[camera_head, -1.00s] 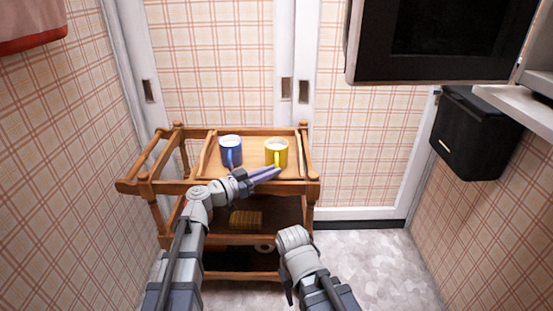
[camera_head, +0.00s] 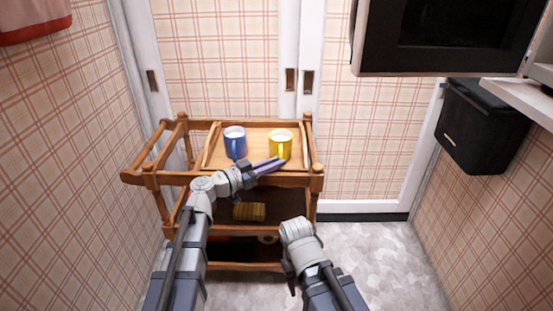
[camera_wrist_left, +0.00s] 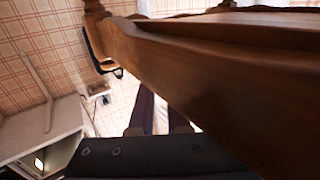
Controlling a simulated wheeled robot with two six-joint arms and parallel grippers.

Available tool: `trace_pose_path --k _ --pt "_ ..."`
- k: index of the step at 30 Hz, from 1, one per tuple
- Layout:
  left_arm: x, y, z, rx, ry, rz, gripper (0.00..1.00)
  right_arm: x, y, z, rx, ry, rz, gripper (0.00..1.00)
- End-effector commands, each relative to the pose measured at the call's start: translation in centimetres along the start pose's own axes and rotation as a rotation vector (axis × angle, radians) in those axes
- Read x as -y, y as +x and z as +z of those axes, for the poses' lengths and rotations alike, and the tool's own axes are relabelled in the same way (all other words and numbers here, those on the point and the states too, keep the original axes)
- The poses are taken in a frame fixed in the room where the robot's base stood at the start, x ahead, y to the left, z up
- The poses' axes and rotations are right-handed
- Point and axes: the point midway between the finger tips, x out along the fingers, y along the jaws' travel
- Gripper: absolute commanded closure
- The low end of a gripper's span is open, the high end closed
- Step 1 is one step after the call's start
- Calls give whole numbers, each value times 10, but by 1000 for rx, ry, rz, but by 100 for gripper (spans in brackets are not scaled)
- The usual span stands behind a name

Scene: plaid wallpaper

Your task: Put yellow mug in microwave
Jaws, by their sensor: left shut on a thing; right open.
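The yellow mug (camera_head: 280,145) stands upright on the top tray of the wooden cart (camera_head: 160,180), its handle facing me. My left gripper (camera_head: 276,163) reaches to the lower end of that handle from the left. It is shut on the yellow mug's handle, though the contact is small and hard to see. In the left wrist view, its fingers (camera_wrist_left: 158,115) run up to a wooden rail, which hides the tips; the mug does not show there. My right gripper (camera_head: 291,285) is low in front of the cart, open and empty. A dark, glossy panel (camera_head: 440,35), probably the microwave's open door, is at upper right.
A blue mug (camera_head: 234,143) stands left of the yellow mug on the tray. A yellowish block (camera_head: 249,211) lies on the lower shelf. The floor (camera_head: 385,255) right of the cart is clear.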

Motion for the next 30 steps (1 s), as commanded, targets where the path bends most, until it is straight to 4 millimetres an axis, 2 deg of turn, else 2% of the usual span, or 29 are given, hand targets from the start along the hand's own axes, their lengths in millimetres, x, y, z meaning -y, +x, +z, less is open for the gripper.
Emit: trace_pose_path --k 14,30 --pt "0 0 -13 -1 0 0 100 -1 -13 1 0 -3 0 50" --pt "0 0 -53 -1 0 0 100 -6 -53 3 1 -3 3 50"
